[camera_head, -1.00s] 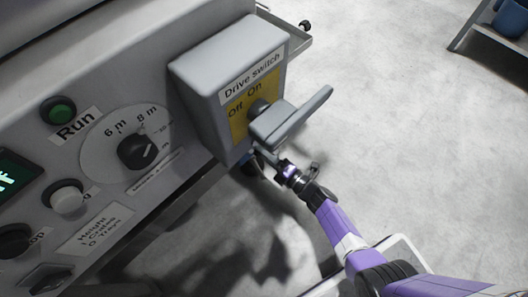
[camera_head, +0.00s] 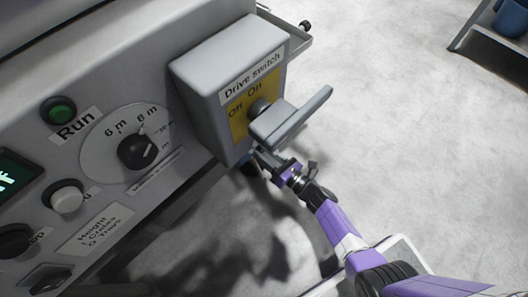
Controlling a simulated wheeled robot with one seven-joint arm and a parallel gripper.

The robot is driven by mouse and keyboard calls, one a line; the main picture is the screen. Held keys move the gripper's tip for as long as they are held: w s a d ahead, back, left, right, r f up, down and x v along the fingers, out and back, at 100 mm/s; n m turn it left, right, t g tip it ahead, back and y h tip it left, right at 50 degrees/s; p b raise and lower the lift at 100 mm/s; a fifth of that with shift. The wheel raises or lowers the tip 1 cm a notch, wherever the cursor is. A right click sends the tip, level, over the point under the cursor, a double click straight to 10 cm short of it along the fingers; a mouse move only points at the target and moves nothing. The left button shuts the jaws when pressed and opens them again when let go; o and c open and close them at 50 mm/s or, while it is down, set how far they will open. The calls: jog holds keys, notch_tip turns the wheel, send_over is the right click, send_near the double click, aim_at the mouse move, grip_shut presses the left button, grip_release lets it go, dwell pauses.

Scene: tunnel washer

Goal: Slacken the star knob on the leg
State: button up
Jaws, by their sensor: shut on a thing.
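My gripper (camera_head: 264,160) reaches in under the grey drive switch box, low beside the machine's edge. It is shut on the star knob, but the fingertips and the knob are mostly hidden behind the switch box and its handle. The leg is also mostly hidden; a small dark blue part (camera_head: 248,169) shows below the box, and I cannot tell whether it belongs to the leg.
The drive switch box (camera_head: 213,82) and its grey handle (camera_head: 292,118) stick out just above my gripper. The control panel (camera_head: 135,207) with a green Run button (camera_head: 62,110) and a dial (camera_head: 137,151) fills the left. Open floor (camera_head: 430,160) lies right; a shelf (camera_head: 493,42) stands upper right.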

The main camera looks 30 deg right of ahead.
jog(key=shift+s+f+n, duration=0.1)
jog(key=shift+n, duration=1.2)
jog(key=o, duration=1.4)
jog(key=shift+c, duration=0.2)
jog(key=p+v, duration=0.1)
jog(key=v, duration=0.6)
jog(key=shift+s+p, duration=0.3)
jog(key=shift+s, duration=0.05)
jog(key=shift+d, duration=0.1)
